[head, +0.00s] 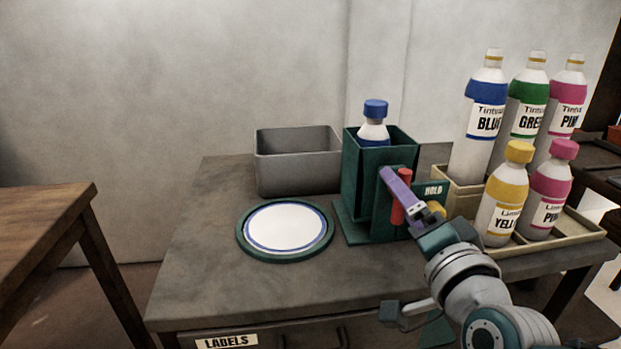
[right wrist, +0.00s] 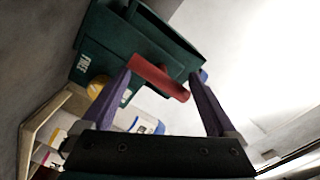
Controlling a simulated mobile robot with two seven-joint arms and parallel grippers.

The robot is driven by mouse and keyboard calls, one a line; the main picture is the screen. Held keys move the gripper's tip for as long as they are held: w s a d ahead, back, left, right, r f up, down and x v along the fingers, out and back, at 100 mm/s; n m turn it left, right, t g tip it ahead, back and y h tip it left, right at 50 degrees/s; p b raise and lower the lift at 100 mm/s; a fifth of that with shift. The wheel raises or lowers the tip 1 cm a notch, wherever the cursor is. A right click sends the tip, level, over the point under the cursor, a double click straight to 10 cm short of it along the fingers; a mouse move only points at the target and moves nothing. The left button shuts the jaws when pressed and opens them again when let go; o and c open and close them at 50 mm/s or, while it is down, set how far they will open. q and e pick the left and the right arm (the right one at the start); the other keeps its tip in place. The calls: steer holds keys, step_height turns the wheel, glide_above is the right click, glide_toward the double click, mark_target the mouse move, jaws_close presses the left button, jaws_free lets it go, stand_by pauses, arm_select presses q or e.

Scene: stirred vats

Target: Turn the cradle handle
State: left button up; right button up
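The dark green cradle (head: 365,185) stands on the grey table, with a blue-capped bottle (head: 374,126) upright inside it. Its red handle (head: 401,196) is on the side facing right, near a HOLD label (head: 433,190). My right gripper (head: 392,178) is at the handle, its purple fingers pointing at the cradle. In the right wrist view the fingers of the gripper (right wrist: 161,78) are spread wide, with the red handle (right wrist: 160,79) lying slantwise between them. Whether either finger touches the handle cannot be told. My left gripper is not in view.
A grey bin (head: 298,165) and a round green-rimmed plate (head: 285,254) are left of the cradle. A tan bottle rack (head: 560,238) with several colored bottles stands close on the right. A yellow knob (right wrist: 97,87) and a FREE label (right wrist: 84,63) are on the cradle.

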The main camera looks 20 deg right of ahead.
steer(key=p+v, duration=0.2)
steer(key=v, duration=0.8)
steer(key=shift+d, duration=0.1)
stand_by(0.3)
